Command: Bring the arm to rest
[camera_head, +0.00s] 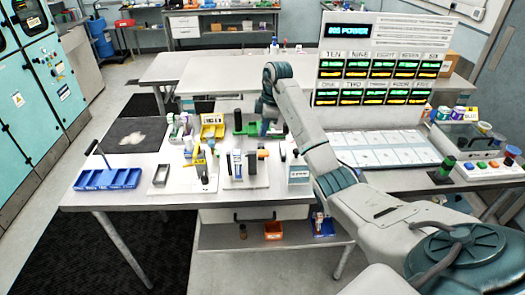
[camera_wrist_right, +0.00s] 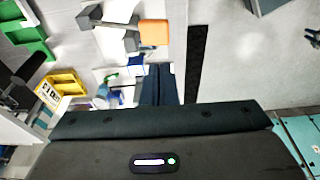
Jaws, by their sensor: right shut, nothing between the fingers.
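My right arm comes in from the lower right in the head view. It reaches up over the workbench (camera_head: 130,200) and bends at a teal-banded joint. My right gripper (camera_wrist_right: 157,70) shows in the right wrist view as two dark fingers side by side. It is shut with nothing between the fingers. In the head view its tips are hard to make out among the bench items. My left gripper is not in view.
Below the arm stand a yellow bin (camera_head: 212,126), a white board with upright parts (camera_head: 250,178) and a white-blue box (camera_head: 298,173). A blue tray (camera_head: 107,179) lies at the left. A lit display panel (camera_head: 375,75) rises behind the arm. The far table (camera_head: 190,70) has bare room.

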